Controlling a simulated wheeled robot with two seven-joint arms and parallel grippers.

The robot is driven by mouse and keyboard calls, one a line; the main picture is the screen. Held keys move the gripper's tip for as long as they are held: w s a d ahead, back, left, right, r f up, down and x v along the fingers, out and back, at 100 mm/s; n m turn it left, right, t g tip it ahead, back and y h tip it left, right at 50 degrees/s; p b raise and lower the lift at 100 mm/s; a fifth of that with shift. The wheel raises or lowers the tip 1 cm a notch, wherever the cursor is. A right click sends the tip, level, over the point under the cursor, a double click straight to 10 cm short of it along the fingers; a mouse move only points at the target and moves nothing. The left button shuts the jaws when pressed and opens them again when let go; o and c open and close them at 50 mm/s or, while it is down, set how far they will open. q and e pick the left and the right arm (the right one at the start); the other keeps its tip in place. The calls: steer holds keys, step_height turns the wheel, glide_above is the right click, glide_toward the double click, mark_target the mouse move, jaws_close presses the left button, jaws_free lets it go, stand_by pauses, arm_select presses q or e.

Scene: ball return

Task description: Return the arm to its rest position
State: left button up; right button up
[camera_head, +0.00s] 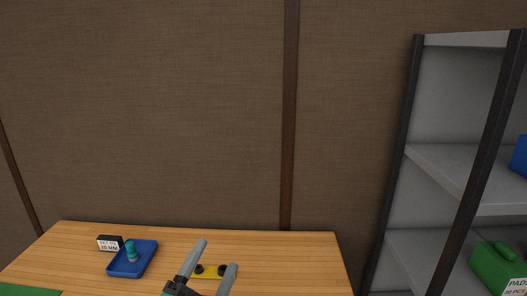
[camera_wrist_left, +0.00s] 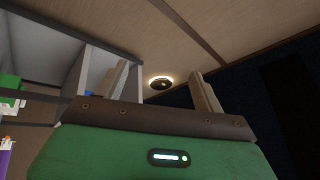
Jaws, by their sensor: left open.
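My left gripper (camera_head: 215,266) shows at the bottom of the head view, its two grey fingers raised and spread apart with nothing between them. It is over the near middle of the wooden table (camera_head: 290,260). In the left wrist view the same gripper (camera_wrist_left: 160,85) is open and empty, with a ceiling and a round lamp (camera_wrist_left: 161,83) beyond its fingers. My right gripper is in neither view.
A blue tray (camera_head: 148,262) holding a teal object (camera_head: 130,250) and a small labelled black-and-white block (camera_head: 110,243) are on the table's left. A yellow piece with dark knobs (camera_head: 211,271) lies behind the fingers. A shelf (camera_head: 462,170) with a green case (camera_head: 497,268) stands right.

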arm_select(q)
steer(key=s+a+f+n+g+y, duration=0.2)
steer(key=a+f+n+g+y, duration=0.25)
steer(key=f, duration=0.55)
steer(key=s+a+f+n+g+y, duration=0.2)
steer(key=a+f+n+g+y, duration=0.3)
steer(key=f, duration=0.5)
steer(key=s+a+f+n+g+h, duration=0.1)
steer(key=s+a+f+n+g, duration=0.1)
steer(key=s+f+g, duration=0.5)
steer(key=s+a+f+n+g, duration=0.1)
steer(key=s+a+f+n, duration=0.15)
steer(key=s+f, duration=0.55)
step_height(320, 180, down, 28)
steer(key=s+g, duration=0.1)
steer(key=s, duration=0.2)
steer(key=s+a+f+g, duration=0.1)
steer(key=s+a+f, duration=0.2)
steer(key=s+f, duration=1.6)
steer(key=shift+f, duration=0.65)
